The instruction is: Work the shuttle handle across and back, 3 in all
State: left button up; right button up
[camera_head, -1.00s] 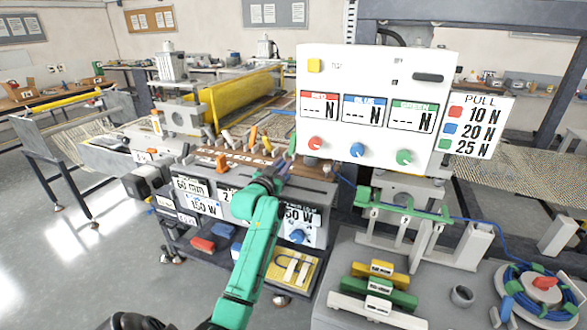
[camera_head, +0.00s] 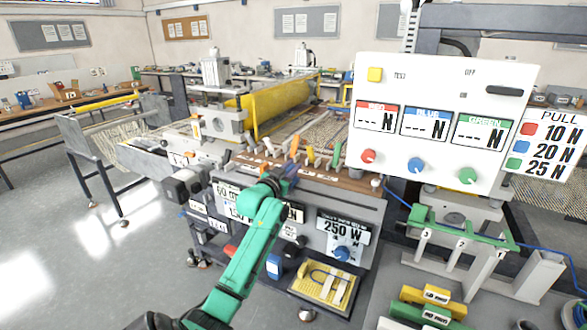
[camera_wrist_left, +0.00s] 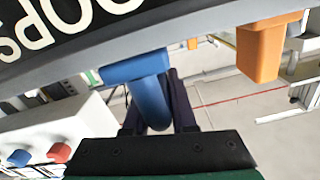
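My left gripper (camera_head: 284,180) is at the front edge of the bench panel, below a row of coloured levers. In the left wrist view a blue handle (camera_wrist_left: 148,80) hangs from a grey edge and stands between the two dark fingers of my left gripper (camera_wrist_left: 158,108). The fingers look closed against its sides. An orange handle (camera_wrist_left: 262,50) hangs from the same edge, to the right and apart from the fingers. No label shows which handle is the shuttle handle. My right gripper is out of view.
A white control panel (camera_head: 440,75) with red, blue and green knobs stands to the right. A yellow roller cover (camera_head: 280,100) lies behind the levers. A green rack (camera_head: 455,230) stands at the lower right. The floor (camera_head: 90,250) on the left is clear.

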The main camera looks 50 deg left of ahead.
pick_arm(q)
jog(key=o, duration=0.4)
jog(key=shift+s+a+r, duration=0.1)
jog(key=shift+a, duration=0.15)
jog(key=shift+s+a, duration=0.1)
jog(key=shift+a, duration=0.1)
jog(key=shift+d, duration=0.15)
jog(key=shift+s+d+f, duration=0.2)
jog(key=shift+s, duration=0.05)
jog(key=b+v, duration=0.3)
jog(key=v, duration=1.1)
jog(key=shift+b, duration=0.35)
jog(key=shift+a, duration=0.1)
